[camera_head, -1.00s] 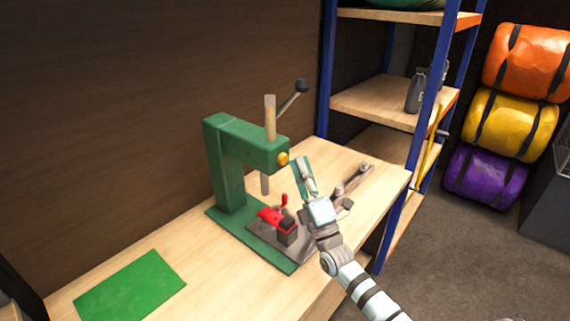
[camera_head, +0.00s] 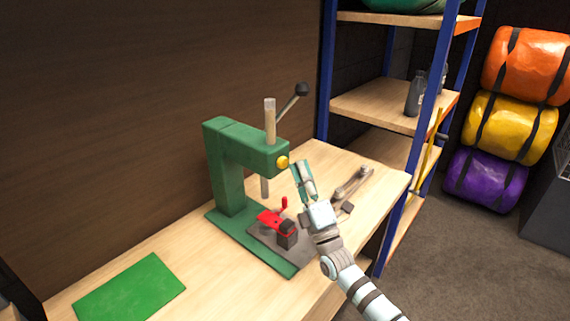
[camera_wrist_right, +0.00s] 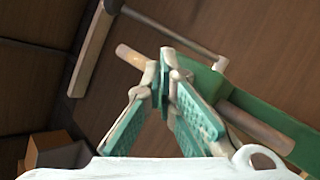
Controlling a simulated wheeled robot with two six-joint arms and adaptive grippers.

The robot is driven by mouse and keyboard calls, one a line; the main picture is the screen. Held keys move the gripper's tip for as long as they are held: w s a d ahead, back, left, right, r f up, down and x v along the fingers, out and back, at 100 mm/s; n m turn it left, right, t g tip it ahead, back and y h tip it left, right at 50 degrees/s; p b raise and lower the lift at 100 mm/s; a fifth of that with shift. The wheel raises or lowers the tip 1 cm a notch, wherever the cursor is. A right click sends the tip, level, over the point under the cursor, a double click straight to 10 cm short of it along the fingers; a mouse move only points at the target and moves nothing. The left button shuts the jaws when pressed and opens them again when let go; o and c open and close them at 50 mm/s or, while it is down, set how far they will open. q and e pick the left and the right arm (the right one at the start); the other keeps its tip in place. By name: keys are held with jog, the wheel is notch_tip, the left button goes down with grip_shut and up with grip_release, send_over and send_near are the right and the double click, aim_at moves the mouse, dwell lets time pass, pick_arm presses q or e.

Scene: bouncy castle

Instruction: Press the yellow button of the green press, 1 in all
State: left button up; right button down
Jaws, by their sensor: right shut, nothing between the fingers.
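The green press (camera_head: 228,175) stands on the wooden workbench in the head view. Its yellow button (camera_head: 282,162) is on the front end of the upper arm, facing my right gripper. My right gripper (camera_head: 298,166) is shut and empty, its fingertips just to the right of the button. They look close to it, and I cannot tell for sure whether they touch. In the right wrist view the gripper's teal fingers (camera_wrist_right: 164,72) meet in front of the green press (camera_wrist_right: 275,122). The button is hidden there. My left gripper is not in view.
A red clamp (camera_head: 270,217) sits on the press base. A metal tool (camera_head: 352,184) lies behind my right gripper. A green mat (camera_head: 130,290) lies at the left of the bench (camera_head: 215,285). A blue-posted shelf (camera_head: 375,103) stands behind at right.

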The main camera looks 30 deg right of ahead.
jog(key=shift+w, duration=0.1)
jog(key=shift+w+a, duration=0.1)
jog(key=shift+w, duration=0.25)
jog(key=shift+w+a+b, duration=0.15)
jog(key=shift+w+b, duration=0.15)
jog(key=shift+w, duration=0.25)
dwell(0.9)
jog(key=shift+s, duration=0.1)
jog(key=shift+s+d+p, duration=0.25)
jog(key=shift+s+p, duration=0.65)
jog(key=shift+p, duration=0.1)
